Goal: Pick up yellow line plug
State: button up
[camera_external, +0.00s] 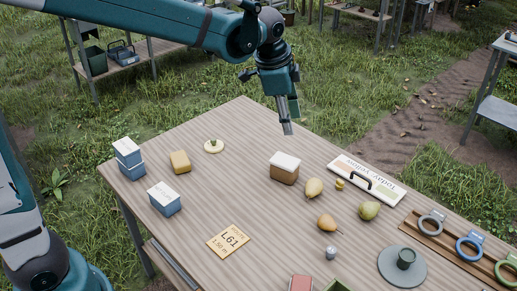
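A small yellow piece (339,184), which looks like the yellow line plug, stands on the table (150,230) between a pear and the black-handled board. It is too small to make out its shape well. My gripper (286,122) points down above the far part of the table, up and to the left of the yellow piece and clear of it. Its fingers are seen nearly edge-on, so I cannot tell whether they are open or shut. Nothing shows in them.
A ring rack (450,247), a grey disc (389,271) and a silver knob (331,252) are nearer.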

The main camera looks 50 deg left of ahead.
jog(key=w+d+f+m+g, duration=0.2)
jog(key=w+d+f+m, duration=0.2)
jog(key=w+f, duration=0.75)
jog(key=m+g, duration=0.1)
jog(key=m, duration=0.4)
send_over(342, 181)
notch_tip(342, 181, down, 13)
jog(key=shift+r, duration=0.1)
jog(key=shift+w+d+f, duration=0.1)
jog(key=shift+d+f, duration=0.05)
jog(key=shift+f, duration=0.2)
jog(key=shift+f, duration=1.25)
jog(key=shift+f+b, duration=0.35)
jog(key=shift+f, duration=2.25)
jog(key=shift+s, duration=0.2)
jog(key=c, duration=0.6)
